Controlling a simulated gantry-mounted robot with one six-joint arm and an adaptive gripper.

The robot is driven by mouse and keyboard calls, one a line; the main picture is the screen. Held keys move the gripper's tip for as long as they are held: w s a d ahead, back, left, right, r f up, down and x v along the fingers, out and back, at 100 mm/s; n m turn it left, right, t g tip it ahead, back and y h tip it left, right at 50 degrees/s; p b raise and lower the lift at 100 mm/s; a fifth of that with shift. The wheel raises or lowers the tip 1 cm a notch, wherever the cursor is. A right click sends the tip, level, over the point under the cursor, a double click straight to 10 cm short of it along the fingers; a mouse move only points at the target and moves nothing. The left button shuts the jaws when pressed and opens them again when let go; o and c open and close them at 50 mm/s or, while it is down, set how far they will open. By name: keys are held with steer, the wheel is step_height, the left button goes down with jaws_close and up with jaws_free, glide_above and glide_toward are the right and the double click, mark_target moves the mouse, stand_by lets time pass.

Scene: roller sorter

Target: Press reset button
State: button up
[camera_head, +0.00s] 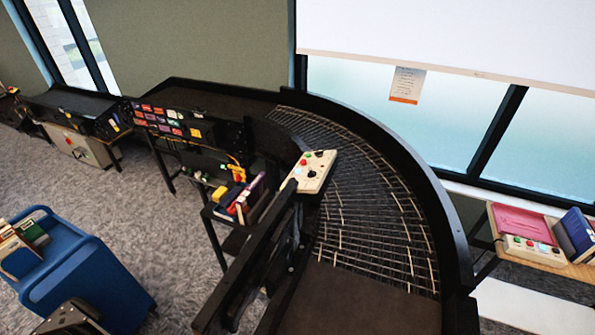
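A cream control box (310,172) sits on the inner rail of the curved roller conveyor, near the middle of the view. It carries small red, green and dark controls; their labels are too small to read, so I cannot tell which is the reset button. A second pale control panel (530,250) with several coloured buttons lies on a wooden shelf at the far right. A grey cabinet (75,146) at the left also has small controls on its front. I cannot make out my gripper; a dark part at the bottom left edge is too cut off to identify.
The curved roller conveyor (375,205) fills the middle, with a tall black outer rail. A blue cart (105,285) with books stands at the lower left. A bin of books (240,200) stands beside the inner rail. Grey carpet (150,220) is open between cart and conveyor.

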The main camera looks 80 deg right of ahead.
jaws_close()
stand_by(1.4)
